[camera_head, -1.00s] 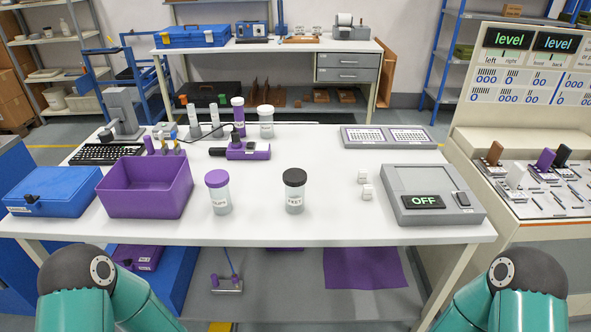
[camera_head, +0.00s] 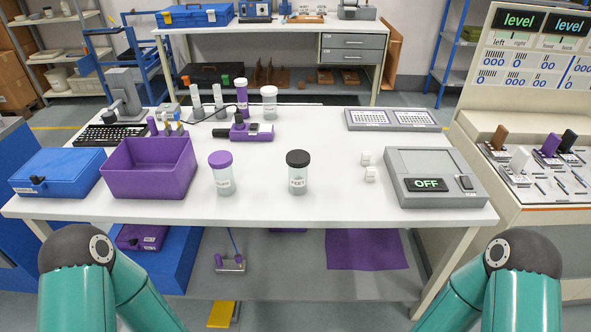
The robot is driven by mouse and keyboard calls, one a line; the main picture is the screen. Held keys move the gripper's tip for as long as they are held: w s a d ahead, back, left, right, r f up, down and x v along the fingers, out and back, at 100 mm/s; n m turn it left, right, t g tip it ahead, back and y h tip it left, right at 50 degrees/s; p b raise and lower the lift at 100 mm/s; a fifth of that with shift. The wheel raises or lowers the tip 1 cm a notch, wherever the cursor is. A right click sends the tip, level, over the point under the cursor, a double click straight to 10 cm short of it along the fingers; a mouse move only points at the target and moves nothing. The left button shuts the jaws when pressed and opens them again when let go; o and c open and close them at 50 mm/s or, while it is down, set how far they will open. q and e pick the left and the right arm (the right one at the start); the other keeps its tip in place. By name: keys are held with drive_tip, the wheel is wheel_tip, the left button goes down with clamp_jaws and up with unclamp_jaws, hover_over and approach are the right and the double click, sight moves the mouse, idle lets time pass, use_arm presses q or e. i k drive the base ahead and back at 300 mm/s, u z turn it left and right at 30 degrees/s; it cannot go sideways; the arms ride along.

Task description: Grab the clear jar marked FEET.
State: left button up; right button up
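The clear jar marked FEET (camera_head: 298,177) stands upright on the white table, a little right of the middle, with a black lid. Its label faces me, though the small print is hard to read. A similar clear jar with a purple lid (camera_head: 223,176) stands to its left, apart from it; its label is too small to read surely. My two teal arms show at the bottom left and bottom right, in front of the table. Neither gripper is in the picture.
A purple bin (camera_head: 149,179) and a blue case (camera_head: 57,177) sit at the left. A grey box reading OFF (camera_head: 410,164) is at the right, beside two small white cubes (camera_head: 370,174). Bottles and a purple device (camera_head: 250,134) stand behind. The table (camera_head: 330,205) around the jar is clear.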

sight(297, 179)
drive_tip(key=z, duration=0.05)
drive_tip(key=i, duration=0.2)
drive_tip(key=u, duration=2.3)
drive_tip(key=k, duration=1.3)
drive_tip(key=z, duration=0.8)
drive_tip(key=i, duration=1.45)
drive_tip(key=z, duration=0.4)
